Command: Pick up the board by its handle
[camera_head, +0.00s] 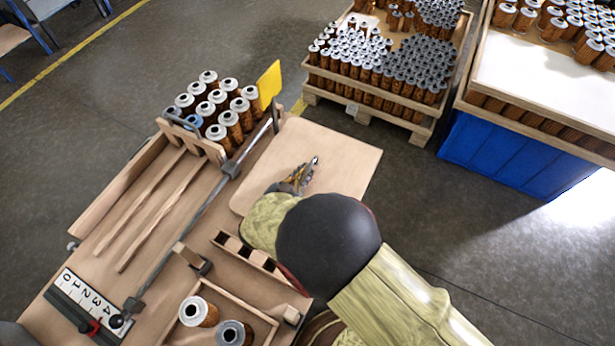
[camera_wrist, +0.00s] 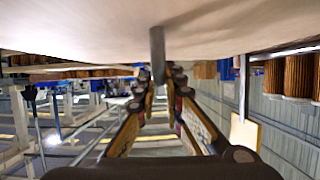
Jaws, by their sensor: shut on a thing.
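The board (camera_head: 338,150) is a pale wooden panel with rounded corners at the right end of the workbench. In the wrist view its broad flat face (camera_wrist: 235,22) fills the top of the picture. A grey bar-like handle (camera_wrist: 157,52) stands out from that face, between my fingertips. My gripper (camera_head: 308,172) is over the board's middle in the head view; in the wrist view its two fingers (camera_wrist: 163,85) close on the handle. My arm hides the board's lower part. Whether the board touches the bench cannot be told.
The workbench (camera_head: 150,228) holds a rack of several cartridges (camera_head: 220,100), a long metal rod (camera_head: 195,225), a number scale (camera_head: 85,305) and a small box (camera_head: 255,318) with two cartridges. A yellow flag (camera_head: 269,82) stands near the board.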

